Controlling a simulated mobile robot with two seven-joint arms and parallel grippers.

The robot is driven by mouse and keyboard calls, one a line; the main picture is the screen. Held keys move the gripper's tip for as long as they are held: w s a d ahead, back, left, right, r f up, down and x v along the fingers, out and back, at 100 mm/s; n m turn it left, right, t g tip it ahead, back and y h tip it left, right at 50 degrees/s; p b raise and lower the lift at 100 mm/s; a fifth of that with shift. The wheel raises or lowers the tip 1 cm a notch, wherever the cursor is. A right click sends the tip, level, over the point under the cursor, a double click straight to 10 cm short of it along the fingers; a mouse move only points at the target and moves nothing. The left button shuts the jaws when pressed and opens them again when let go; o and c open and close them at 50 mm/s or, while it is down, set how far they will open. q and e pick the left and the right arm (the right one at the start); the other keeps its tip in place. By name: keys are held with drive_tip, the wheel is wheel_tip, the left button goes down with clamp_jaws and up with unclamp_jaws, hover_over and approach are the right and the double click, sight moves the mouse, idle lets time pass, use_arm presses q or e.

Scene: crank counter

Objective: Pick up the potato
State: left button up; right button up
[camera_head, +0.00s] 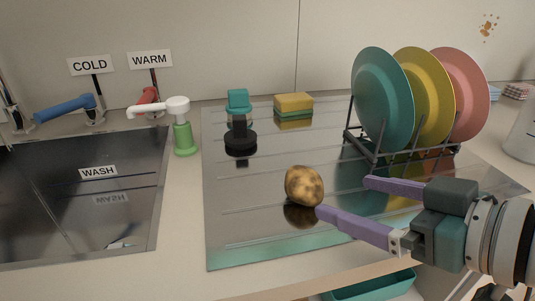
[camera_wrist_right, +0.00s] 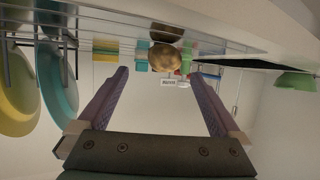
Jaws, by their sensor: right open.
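The potato (camera_head: 304,186) is brown and mottled and sits on the shiny draining board (camera_head: 235,228). My right gripper (camera_head: 342,196) comes in from the right in the head view with its two purple fingers apart. The near fingertip is close to the potato's lower right side, and the far finger ends to the right of it. In the right wrist view, the potato (camera_wrist_right: 164,58) appears beyond the fingertips, roughly between their lines, with nothing held. I cannot tell from the head view whether a finger touches it. My left gripper is not in view.
A dish rack with teal (camera_head: 383,100), yellow (camera_head: 425,95) and pink plates stands behind the right gripper. A black-based brush with a teal top (camera_head: 239,125) and a sponge (camera_head: 294,104) stand behind the potato. The sink (camera_head: 80,200) lies left. The board left of the potato is clear.

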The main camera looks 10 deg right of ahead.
sight(317, 192)
drive_tip(key=x, duration=0.2)
drive_tip(key=shift+w+a, duration=0.25)
drive_tip(key=shift+a, duration=0.15)
drive_tip(key=x, duration=0.3)
drive_tip(key=b+x, duration=0.1)
drive_tip(key=x, duration=0.1)
drive_tip(key=shift+w+a+f, duration=0.15)
drive_tip(key=shift+a+f, duration=0.05)
drive_tip(key=shift+f, duration=0.3)
drive_tip(key=c, duration=1.4)
